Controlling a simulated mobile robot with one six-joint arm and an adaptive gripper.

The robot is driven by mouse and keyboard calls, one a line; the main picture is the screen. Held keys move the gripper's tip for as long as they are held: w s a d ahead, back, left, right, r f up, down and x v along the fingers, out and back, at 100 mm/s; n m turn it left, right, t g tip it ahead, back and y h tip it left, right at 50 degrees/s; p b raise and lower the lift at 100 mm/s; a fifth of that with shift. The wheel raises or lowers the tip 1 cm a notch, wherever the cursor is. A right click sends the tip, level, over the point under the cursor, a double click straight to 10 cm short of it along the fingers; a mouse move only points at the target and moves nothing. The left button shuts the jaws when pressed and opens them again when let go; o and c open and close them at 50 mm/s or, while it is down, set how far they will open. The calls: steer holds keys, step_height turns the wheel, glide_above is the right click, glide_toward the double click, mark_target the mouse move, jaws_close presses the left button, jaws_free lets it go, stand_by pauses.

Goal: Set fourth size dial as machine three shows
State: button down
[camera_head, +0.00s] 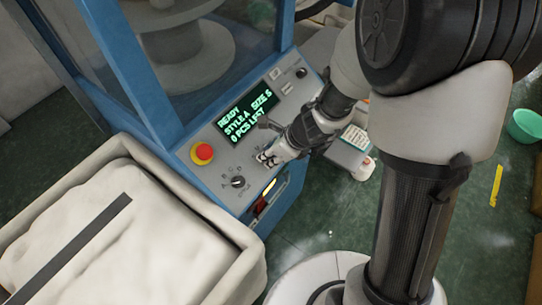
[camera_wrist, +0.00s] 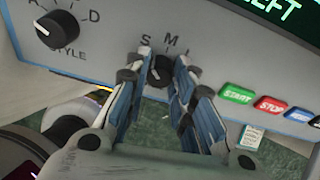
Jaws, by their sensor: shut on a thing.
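The black size dial (camera_wrist: 161,72) sits on the grey panel below the letters S and M, with a third letter partly hidden. My gripper (camera_wrist: 161,76) is shut on this dial, one finger on each side. In the head view my gripper (camera_head: 266,158) is at the panel and covers the dial. The dial's pointer is hard to read. The panel's display (camera_head: 248,115) shows READY, STYLE A, SIZE S and a pieces-left line. Machine three is not identifiable in these views.
The style dial (camera_wrist: 57,30) is left of my gripper. START (camera_wrist: 237,94) and STOP (camera_wrist: 271,105) buttons are to its right. A red emergency button (camera_head: 202,153) stands out on the panel. A cream bin (camera_head: 247,262) stands in front, and a green bowl (camera_head: 524,126) at right.

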steer(key=shift+n, duration=0.3)
steer(key=c, duration=1.3)
jaws_free()
steer(key=shift+c, duration=0.2)
steer(key=v, duration=1.2)
